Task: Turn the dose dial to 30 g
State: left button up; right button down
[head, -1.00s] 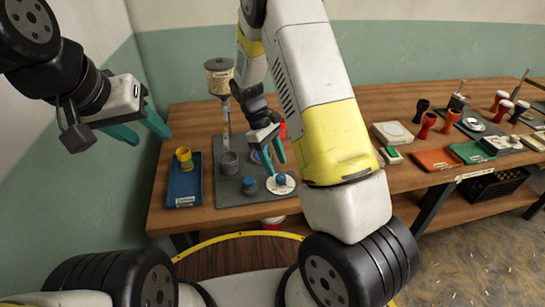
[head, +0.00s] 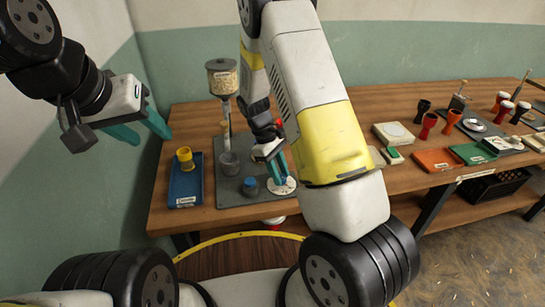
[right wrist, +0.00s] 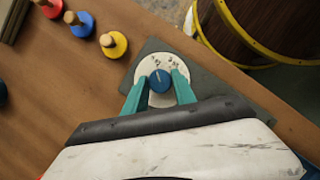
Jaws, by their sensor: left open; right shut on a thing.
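The dose dial is a white disc (head: 288,187) with a blue knob; it lies near the front right of the grey mat (head: 238,211). In the right wrist view the blue knob (right wrist: 160,80) stands in the middle of the white disc (right wrist: 148,68), which has small dark marks too small to read. My right gripper (head: 281,180) is shut on the blue knob, with one teal finger on each side of it; it also shows in the right wrist view (right wrist: 159,88). My left gripper (head: 145,130) is open and empty, high at the left, apart from the table.
A blue tray (head: 171,193) with a yellow cup (head: 185,158) stands left of the mat. Goblet drums (head: 428,124) stand at the right.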

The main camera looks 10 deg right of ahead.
jog(key=m+y, duration=0.1)
jog(key=m, duration=0.3)
jog(key=shift+w+d+m+g+y, duration=0.1)
jog(key=shift+d+m+g+y, duration=0.05)
jog(key=shift+m+g+y, duration=0.25)
jog(key=m+y, duration=0.1)
jog(key=m, duration=0.1)
jog(key=m+y, duration=0.1)
jog(key=m, duration=0.2)
jog(key=shift+d+m, duration=0.1)
jog(key=shift+m, duration=0.2)
jog(key=m, duration=0.2)
jog(key=m+y, duration=0.1)
jog(key=m, duration=0.1)
jog(key=shift+d+y, duration=0.1)
jog(key=shift+y, duration=0.2)
jog(key=shift+d+m+t+y, duration=0.1)
jog(key=shift+m+t+y, duration=0.25)
jog(key=shift+m, duration=1)
jog(key=shift+m+t+y, duration=0.25)
jog(key=shift+m+y, duration=0.1)
jog(key=shift+m, duration=1)
jog(key=c, duration=1.1)
grip_release()
jog(key=shift+o, duration=0.2)
